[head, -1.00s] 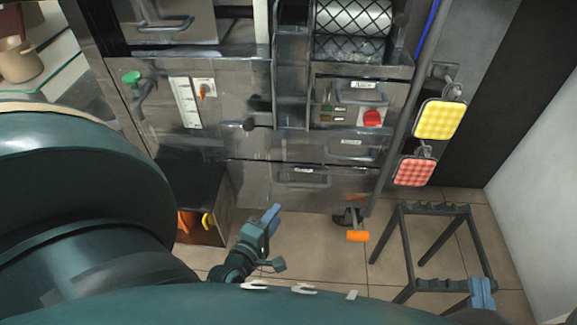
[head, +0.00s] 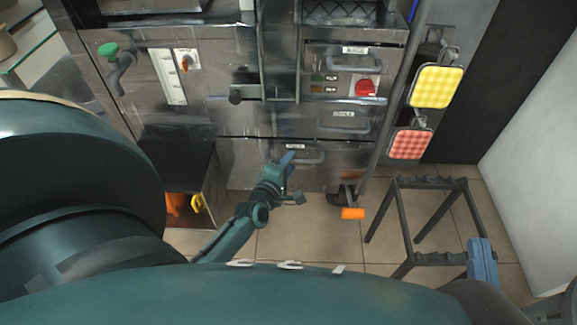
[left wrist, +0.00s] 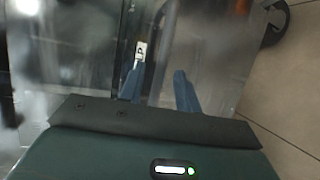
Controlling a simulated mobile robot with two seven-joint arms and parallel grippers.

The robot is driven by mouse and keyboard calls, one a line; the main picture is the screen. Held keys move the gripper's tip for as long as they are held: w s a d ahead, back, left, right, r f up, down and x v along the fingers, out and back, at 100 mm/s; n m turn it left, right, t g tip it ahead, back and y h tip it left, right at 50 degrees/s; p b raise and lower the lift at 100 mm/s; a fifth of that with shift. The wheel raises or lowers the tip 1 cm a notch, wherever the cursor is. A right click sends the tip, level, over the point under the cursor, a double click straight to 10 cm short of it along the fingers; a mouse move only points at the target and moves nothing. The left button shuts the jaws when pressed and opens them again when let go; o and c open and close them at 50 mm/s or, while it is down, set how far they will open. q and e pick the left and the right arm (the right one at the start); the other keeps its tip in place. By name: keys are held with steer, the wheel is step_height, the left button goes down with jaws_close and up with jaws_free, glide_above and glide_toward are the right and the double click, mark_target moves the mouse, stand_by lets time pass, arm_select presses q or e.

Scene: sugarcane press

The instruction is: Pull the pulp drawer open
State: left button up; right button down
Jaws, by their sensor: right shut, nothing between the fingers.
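The lowest metal drawer (head: 335,165) on the press front carries a small white label and a grey bar handle (head: 312,160). Its front looks flush with the cabinet. My left gripper (head: 291,170) is in front of the drawer's left part and hides some of it. My right gripper (head: 482,262) is shut, at the lower right near the stand.
Above are two more handled drawers, one beside a red knob (head: 366,88). An orange pedal (head: 352,213) sits low at the right. A dark metal stand (head: 410,220) is on the floor.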

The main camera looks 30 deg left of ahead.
arm_select(q)
steer(key=shift+c, duration=0.4)
jaws_close()
